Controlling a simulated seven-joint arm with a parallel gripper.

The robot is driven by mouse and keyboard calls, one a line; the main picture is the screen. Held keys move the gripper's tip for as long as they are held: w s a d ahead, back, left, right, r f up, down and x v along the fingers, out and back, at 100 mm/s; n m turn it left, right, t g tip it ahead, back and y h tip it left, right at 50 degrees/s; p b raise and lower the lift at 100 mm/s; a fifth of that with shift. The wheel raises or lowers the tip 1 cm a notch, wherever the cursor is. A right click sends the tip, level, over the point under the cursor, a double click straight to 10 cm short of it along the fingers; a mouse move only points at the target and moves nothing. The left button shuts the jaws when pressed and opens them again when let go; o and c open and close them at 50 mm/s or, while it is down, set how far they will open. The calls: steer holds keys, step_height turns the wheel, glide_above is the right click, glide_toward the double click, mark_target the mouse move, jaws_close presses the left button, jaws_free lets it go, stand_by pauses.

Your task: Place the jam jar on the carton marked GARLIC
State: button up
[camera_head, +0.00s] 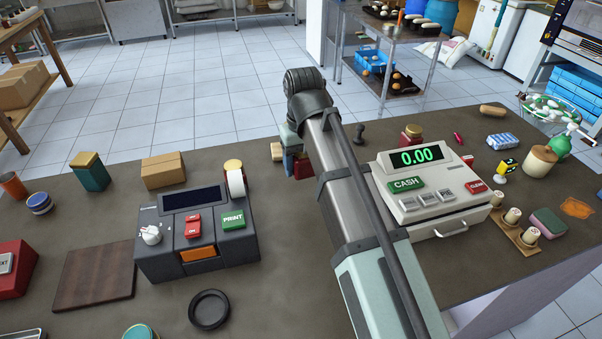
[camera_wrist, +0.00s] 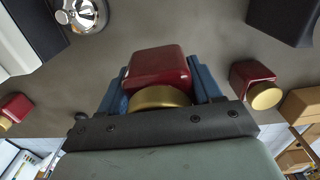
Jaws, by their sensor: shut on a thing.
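My gripper (camera_head: 294,164) is over the back part of the counter, between the label printer and the till, partly hidden by my arm. In the wrist view my gripper (camera_wrist: 160,88) has its blue fingers shut on a red jam jar (camera_wrist: 157,65) with a gold lid. A little of the held jar (camera_head: 303,169) shows in the head view. I cannot tell how high it is above the counter. A brown carton (camera_head: 163,170) sits behind the printer. It also seems to show in the wrist view (camera_wrist: 302,104). No GARLIC marking is readable on it.
Similar red jars stand left of my gripper (camera_head: 277,151) and behind the till (camera_head: 411,133). The printer (camera_head: 195,236), till (camera_head: 430,192) and a teal, gold-topped tin (camera_head: 90,172) are obstacles. A silver dome (camera_wrist: 82,12) shows in the wrist view.

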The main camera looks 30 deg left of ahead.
steer(key=shift+a+r, duration=0.1)
steer(key=shift+r, duration=0.6)
steer(key=shift+a, duration=0.35)
steer(key=s+a+r, duration=0.1)
steer(key=a+r, duration=0.1)
steer(key=a, duration=0.7)
steer(key=s+a+r, duration=0.1)
steer(key=s+a, duration=0.1)
steer(key=a, duration=0.7)
glide_toward(161, 163)
steer(key=shift+m, duration=0.4)
steer(key=shift+a+f, duration=0.1)
steer(key=shift+f, duration=3.1)
steer(key=shift+f, duration=0.15)
steer(key=o, duration=1.2)
